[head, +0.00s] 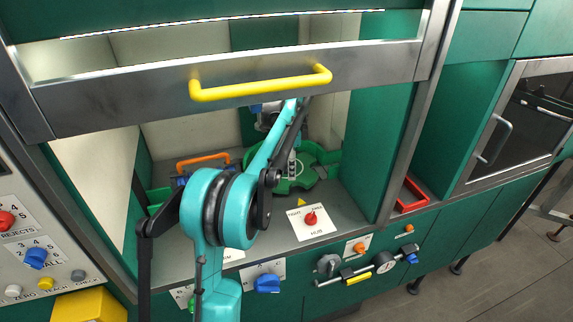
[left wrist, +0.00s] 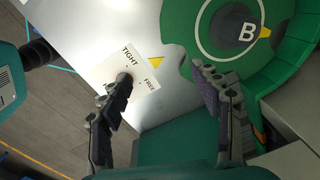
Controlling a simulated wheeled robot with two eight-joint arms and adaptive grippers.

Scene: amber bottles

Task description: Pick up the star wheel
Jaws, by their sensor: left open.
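The star wheel (head: 307,181) is a green notched disc on the grey deck inside the cabinet, partly behind my left arm in the head view. In the left wrist view the star wheel (left wrist: 222,52) fills the upper right, with a grey ring and a white "B" at its hub. My left gripper (left wrist: 162,80) is open and empty, with its fingers apart. Its right fingertip overlaps the wheel's near edge in the picture; whether it touches cannot be told. My right gripper is not in view.
A HUB plate with a red knob (head: 311,218), marked TIGHT and FREE, is at the deck's front. A raised window with a yellow handle (head: 262,84) hangs above. An orange handle (head: 203,160) lies left of the wheel. A red tray (head: 411,196) is outside, right of the cabinet wall.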

